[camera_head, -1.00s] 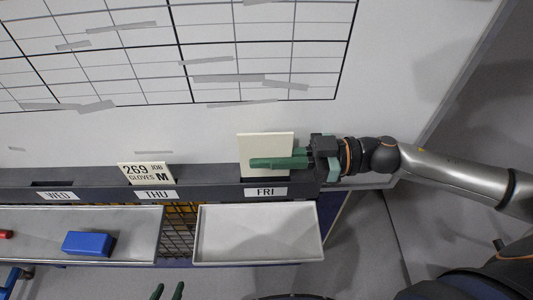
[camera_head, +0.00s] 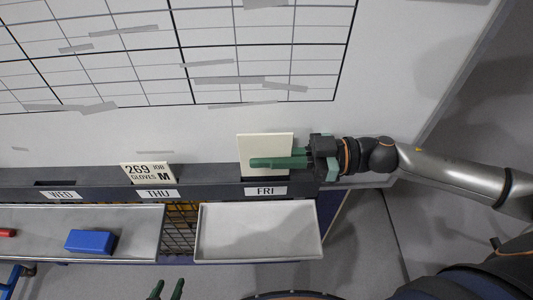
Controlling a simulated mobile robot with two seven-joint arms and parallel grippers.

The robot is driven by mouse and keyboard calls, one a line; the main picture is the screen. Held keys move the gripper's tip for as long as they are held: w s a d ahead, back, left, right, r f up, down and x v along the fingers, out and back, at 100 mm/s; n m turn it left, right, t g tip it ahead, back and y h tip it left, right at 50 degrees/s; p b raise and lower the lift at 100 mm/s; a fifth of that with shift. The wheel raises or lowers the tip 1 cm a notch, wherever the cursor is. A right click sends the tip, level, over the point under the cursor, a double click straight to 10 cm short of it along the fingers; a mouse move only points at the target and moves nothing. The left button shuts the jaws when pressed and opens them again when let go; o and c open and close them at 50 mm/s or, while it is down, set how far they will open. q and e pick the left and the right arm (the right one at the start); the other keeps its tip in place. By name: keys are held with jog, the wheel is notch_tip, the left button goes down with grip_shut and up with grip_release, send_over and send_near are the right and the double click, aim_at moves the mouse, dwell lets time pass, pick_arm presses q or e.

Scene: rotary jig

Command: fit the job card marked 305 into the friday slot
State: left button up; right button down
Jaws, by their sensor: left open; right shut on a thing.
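A cream card (camera_head: 265,143) stands upright at the slot above the FRI label (camera_head: 266,191). No marking shows on its visible face, so I cannot read a number. My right gripper (camera_head: 279,162) comes in from the right and is shut on this card, its green finger lying across the front. The card's lower edge is at the dark rail (camera_head: 213,186); I cannot tell how deep it sits in the slot. My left gripper (camera_head: 167,290) shows only its green fingertips at the bottom edge, open and empty, well below the rail.
A card reading 269 JOB GLOVES M (camera_head: 148,173) stands in the THU slot. The WED slot (camera_head: 55,183) is empty. An empty grey tray (camera_head: 258,231) hangs below FRI. A left tray (camera_head: 135,233) holds a blue block (camera_head: 90,241) and a red item (camera_head: 7,233).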

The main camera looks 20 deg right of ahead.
aim_at(242, 175)
jog(key=shift+p, duration=0.4)
dwell(0.4)
jog(key=shift+f+b, duration=1.25)
jog(key=shift+f, duration=1.1)
jog(key=shift+r, duration=0.1)
jog(key=shift+r+p, duration=1.95)
jog(key=shift+p, duration=0.4)
jog(key=shift+f+b, duration=1.05)
jog(key=shift+f, duration=0.95)
jog(key=c, duration=0.9)
grip_release()
jog(key=shift+f, duration=0.1)
jog(key=shift+c, duration=0.2)
